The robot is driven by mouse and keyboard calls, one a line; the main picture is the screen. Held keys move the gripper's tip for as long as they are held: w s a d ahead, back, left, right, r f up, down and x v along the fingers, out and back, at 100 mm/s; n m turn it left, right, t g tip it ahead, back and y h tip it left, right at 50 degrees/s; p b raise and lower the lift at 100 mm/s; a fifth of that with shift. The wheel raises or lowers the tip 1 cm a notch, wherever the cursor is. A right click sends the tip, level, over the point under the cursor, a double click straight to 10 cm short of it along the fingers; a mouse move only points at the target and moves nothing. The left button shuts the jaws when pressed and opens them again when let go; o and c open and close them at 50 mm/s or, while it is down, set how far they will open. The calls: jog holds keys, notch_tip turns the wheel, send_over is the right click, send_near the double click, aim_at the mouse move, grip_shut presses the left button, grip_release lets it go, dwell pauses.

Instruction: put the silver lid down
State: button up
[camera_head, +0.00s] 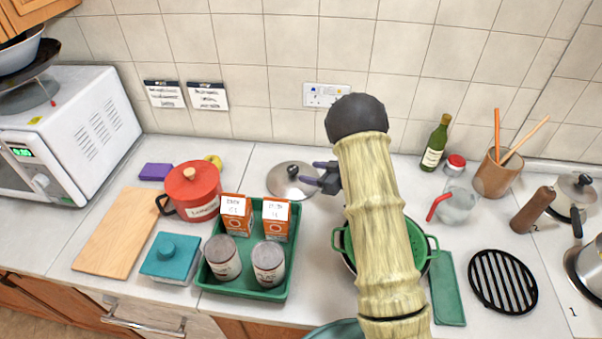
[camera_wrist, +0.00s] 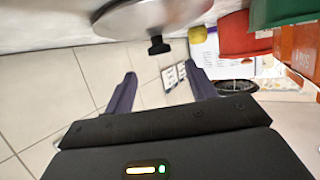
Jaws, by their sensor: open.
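The silver lid (camera_head: 293,181) is a round, shiny disc with a dark knob, lying on the counter near the wall, behind the green tray. My gripper (camera_head: 315,173) is at the lid's right side with its dark purple fingers pointing left toward the knob. In the wrist view, which is upside down, the lid (camera_wrist: 150,14) and its black knob (camera_wrist: 158,46) appear just beyond the fingertips. My gripper (camera_wrist: 162,70) is open there, with nothing between its fingers. The lid appears to rest flat, knob up.
A bottle (camera_head: 436,143) stands at right.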

jog(key=shift+b+v, duration=0.3)
jog(key=shift+v, duration=1.65)
jog(key=shift+d, duration=0.1)
